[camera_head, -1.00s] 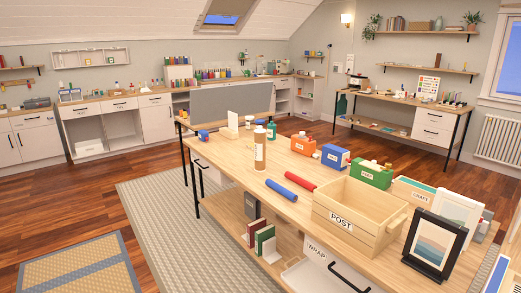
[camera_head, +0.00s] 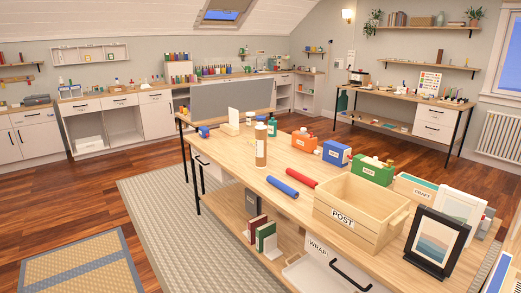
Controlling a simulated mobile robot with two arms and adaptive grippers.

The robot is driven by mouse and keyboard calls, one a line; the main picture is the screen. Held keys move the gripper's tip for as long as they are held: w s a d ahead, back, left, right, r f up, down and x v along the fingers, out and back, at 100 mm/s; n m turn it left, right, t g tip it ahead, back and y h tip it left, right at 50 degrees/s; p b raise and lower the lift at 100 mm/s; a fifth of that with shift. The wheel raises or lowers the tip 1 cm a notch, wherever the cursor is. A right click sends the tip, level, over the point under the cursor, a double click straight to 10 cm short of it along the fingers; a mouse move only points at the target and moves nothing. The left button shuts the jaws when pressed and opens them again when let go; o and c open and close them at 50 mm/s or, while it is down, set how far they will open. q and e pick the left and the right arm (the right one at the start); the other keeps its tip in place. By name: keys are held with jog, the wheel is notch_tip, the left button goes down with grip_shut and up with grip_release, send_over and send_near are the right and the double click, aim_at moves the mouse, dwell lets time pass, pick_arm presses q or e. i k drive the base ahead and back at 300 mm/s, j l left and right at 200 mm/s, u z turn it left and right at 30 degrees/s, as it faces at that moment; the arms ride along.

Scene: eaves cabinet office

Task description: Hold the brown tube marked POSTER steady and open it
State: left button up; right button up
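A brown tube (camera_head: 261,150) with a white cap and a pale label stands upright on the wooden table (camera_head: 232,153). Its label is too small to read, so I cannot tell whether it says POSTER. It looks closed, with the cap on top. Neither of my grippers shows in the head view.
A blue roll (camera_head: 282,187) and a red roll (camera_head: 303,178) lie near the tube. A teal bottle (camera_head: 272,128) stands just behind it. A wooden crate marked POST (camera_head: 341,217) and a picture frame (camera_head: 434,243) fill the table's right. Floor is open at left (camera_head: 90,200).

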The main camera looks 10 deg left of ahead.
aim_at(262, 135)
jog(key=i+j, duration=1)
jog(key=i, duration=0.2)
